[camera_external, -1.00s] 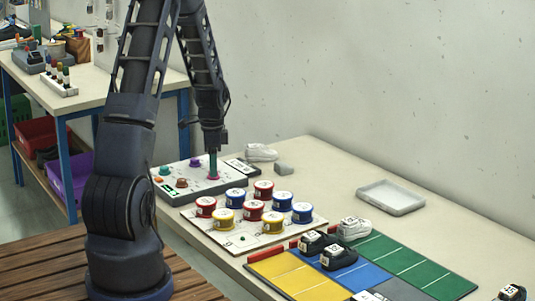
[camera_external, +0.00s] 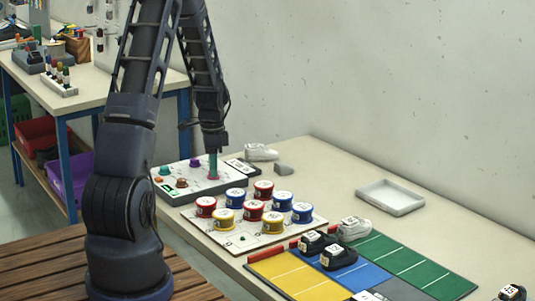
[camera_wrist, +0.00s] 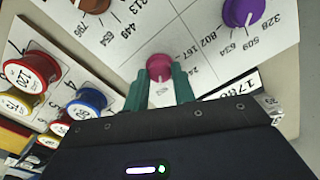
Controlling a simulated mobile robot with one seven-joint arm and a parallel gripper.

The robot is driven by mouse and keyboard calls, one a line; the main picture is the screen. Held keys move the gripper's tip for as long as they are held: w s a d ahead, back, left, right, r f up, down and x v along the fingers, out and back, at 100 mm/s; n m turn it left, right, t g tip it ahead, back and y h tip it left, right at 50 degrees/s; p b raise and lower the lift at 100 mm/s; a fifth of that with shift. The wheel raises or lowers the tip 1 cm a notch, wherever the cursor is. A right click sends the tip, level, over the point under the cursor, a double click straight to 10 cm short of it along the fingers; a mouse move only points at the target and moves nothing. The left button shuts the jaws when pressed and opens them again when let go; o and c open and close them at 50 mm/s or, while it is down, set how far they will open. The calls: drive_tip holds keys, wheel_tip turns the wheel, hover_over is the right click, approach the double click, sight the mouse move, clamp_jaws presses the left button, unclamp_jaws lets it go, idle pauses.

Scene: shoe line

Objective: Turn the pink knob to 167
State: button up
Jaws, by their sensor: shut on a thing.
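The pink knob (camera_wrist: 159,68) sits on the control panel (camera_external: 215,184), between the two green fingers of my gripper (camera_wrist: 160,90) in the wrist view. My gripper is shut on it from above. A white pointer mark shows on the knob's side nearest the gripper. Printed numbers lie around the knob, with 167 (camera_wrist: 188,53) to its upper right in the wrist view; other numbers are partly hidden by the fingers. In the external view my gripper (camera_external: 212,165) points straight down at the panel, and the knob is barely visible there.
A purple knob (camera_wrist: 243,12) and a brown knob (camera_wrist: 92,4) stand on the same panel. A board with red, blue and yellow round pieces (camera_external: 272,226) lies in front.

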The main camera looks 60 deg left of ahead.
drive_tip(key=n, duration=0.5)
drive_tip(key=shift+n, duration=0.3)
drive_tip(key=n, duration=0.5)
drive_tip(key=shift+n, duration=0.3)
drive_tip(key=n, duration=1.1)
drive_tip(key=o, duration=1)
